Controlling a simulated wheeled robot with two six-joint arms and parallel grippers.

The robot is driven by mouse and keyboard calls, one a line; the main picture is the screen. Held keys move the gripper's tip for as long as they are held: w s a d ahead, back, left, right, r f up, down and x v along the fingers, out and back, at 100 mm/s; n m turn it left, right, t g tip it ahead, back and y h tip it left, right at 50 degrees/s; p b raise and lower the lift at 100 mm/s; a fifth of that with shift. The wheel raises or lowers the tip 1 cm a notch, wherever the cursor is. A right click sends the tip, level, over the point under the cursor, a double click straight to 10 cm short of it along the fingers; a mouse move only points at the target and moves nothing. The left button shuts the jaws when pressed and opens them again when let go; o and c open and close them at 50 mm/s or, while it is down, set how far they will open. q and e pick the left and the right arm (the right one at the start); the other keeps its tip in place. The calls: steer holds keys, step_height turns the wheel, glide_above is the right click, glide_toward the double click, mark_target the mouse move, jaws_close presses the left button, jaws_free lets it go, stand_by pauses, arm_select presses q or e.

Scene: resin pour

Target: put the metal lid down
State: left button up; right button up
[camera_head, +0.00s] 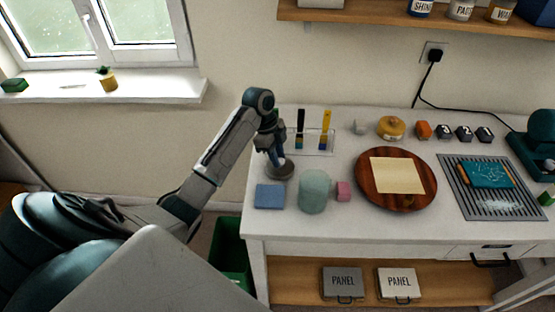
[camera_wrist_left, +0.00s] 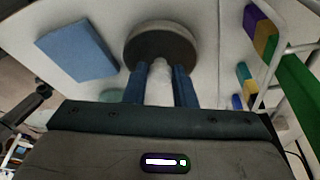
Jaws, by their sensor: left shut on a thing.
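The metal lid (camera_head: 281,173) is a dark grey disc with a pale knob, at the left end of the white table (camera_head: 262,222). My left gripper (camera_head: 276,156) is shut on the lid's knob from above. In the left wrist view the lid (camera_wrist_left: 161,42) lies beyond my fingertips (camera_wrist_left: 160,75), with the knob between the two blue fingers. The lid is at or just above the tabletop; I cannot tell whether it touches. My right gripper is not in view.
A blue block (camera_head: 270,196) and a pale green jar (camera_head: 314,190) stand close in front of the lid. A clear rack (camera_head: 312,145) with tools is behind it. A pink cube (camera_head: 343,191) and a round wooden board (camera_head: 397,204) are to the right.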

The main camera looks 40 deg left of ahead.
mark_target(271, 163)
arm_select(q)
steer(key=shift+s+f, duration=0.1)
steer(key=shift+f, duration=0.85)
steer(key=o, duration=1)
steer(key=shift+a+r, duration=0.1)
steer(key=shift+r, duration=0.25)
steer(key=b+v, duration=0.2)
steer(key=v, duration=0.5)
steer(key=p+v, duration=0.4)
steer(key=shift+r, duration=0.3)
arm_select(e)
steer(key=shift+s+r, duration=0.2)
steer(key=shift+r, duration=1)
